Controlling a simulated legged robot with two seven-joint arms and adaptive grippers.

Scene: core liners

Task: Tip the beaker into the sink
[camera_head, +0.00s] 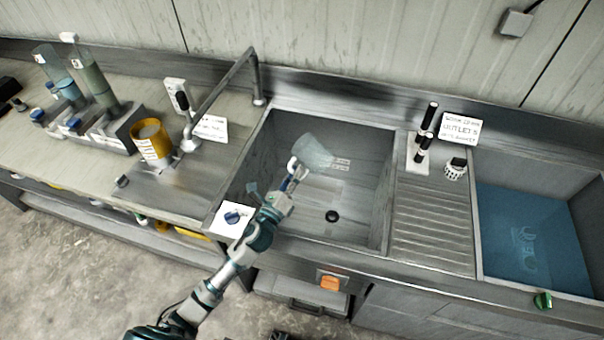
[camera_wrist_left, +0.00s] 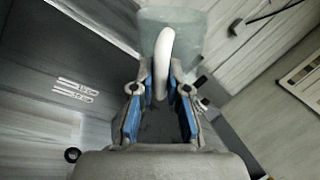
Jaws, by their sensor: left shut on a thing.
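A clear, pale beaker (camera_head: 313,151) is held above the left sink basin (camera_head: 370,190), and it looks tilted in the head view. Its white handle (camera_wrist_left: 164,62) is between the blue-padded fingers of my left gripper (camera_head: 290,180) in the left wrist view, where the beaker's wall (camera_wrist_left: 188,28) shows behind the handle. The left gripper (camera_wrist_left: 162,98) is shut on this handle. I cannot tell whether liquid is in the beaker. My right gripper is in neither view.
A faucet (camera_head: 254,75) arches at the sink's back left. A blue-bottomed second basin (camera_head: 590,225) lies right, past a ribbed drainboard (camera_head: 432,225). Cylinders (camera_head: 95,85) and a yellow container (camera_head: 152,140) stand on the left counter. The left basin floor has a dark drain (camera_head: 331,216).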

